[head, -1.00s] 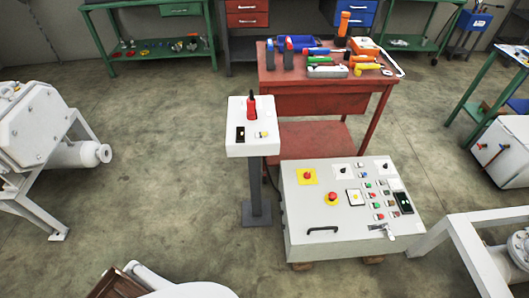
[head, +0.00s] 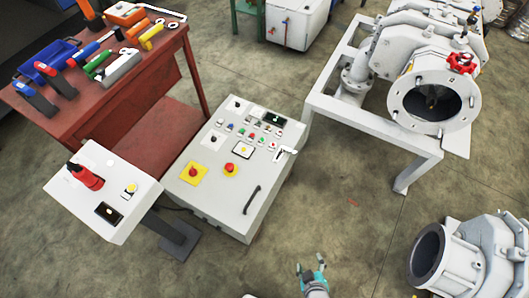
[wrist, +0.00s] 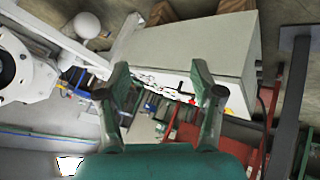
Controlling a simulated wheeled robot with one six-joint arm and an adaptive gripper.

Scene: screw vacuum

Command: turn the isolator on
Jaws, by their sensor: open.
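The grey control cabinet (head: 219,205) stands on the floor at mid-left in the head view. Its sloped face carries a red button on a yellow square (head: 193,173), a second red button (head: 230,168), small black rotary knobs, coloured push buttons and a dark display. A silver lever handle (head: 284,152) sits at its right edge. Which of these is the isolator I cannot tell. A separate white pedestal box (head: 82,210) carries a red handle (head: 86,176). My gripper (head: 310,266) is open and empty, apart from the cabinet at the bottom; its spread fingers show in the wrist view (wrist: 160,85).
A red workbench (head: 150,75) with tools stands behind the cabinet at the left. White machinery (head: 433,107) on a frame (head: 350,128) is at the right, and another white flanged part (head: 470,262) is lower right. Open floor lies between the cabinet and the machinery.

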